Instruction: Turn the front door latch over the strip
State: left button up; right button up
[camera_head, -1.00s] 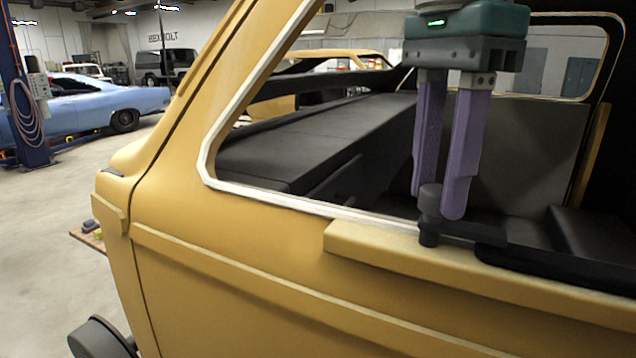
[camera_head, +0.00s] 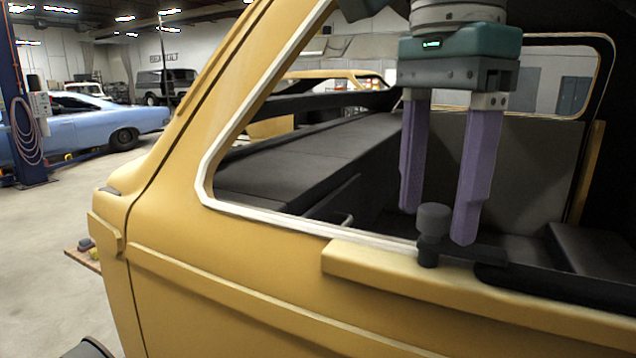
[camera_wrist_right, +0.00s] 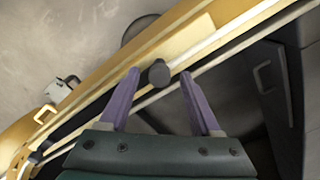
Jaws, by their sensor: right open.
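The front door latch (camera_head: 433,222) is a dark knob on a short post at the window sill of the yellow door (camera_head: 230,280). A dark flat bar runs right from its base. My right gripper (camera_head: 438,225) points down with its purple fingers open, one on each side of the knob. The knob also shows in the right wrist view (camera_wrist_right: 158,73), between and just beyond the fingertips of the gripper (camera_wrist_right: 160,78). I cannot tell whether a finger touches it. The strip is probably the pale yellow ledge (camera_head: 400,273) below the latch. My left gripper is not in view.
A white-edged window frame (camera_head: 205,165) surrounds the opening on the left. Inside are a dark dashboard (camera_head: 300,160) and a dark seat (camera_head: 590,245). A blue car (camera_head: 80,125) stands far off at the left. The window opening around my gripper is otherwise free.

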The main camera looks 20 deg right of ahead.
aim_at(436, 208)
notch_tip(436, 208, up, 10)
jog(key=p, duration=0.7)
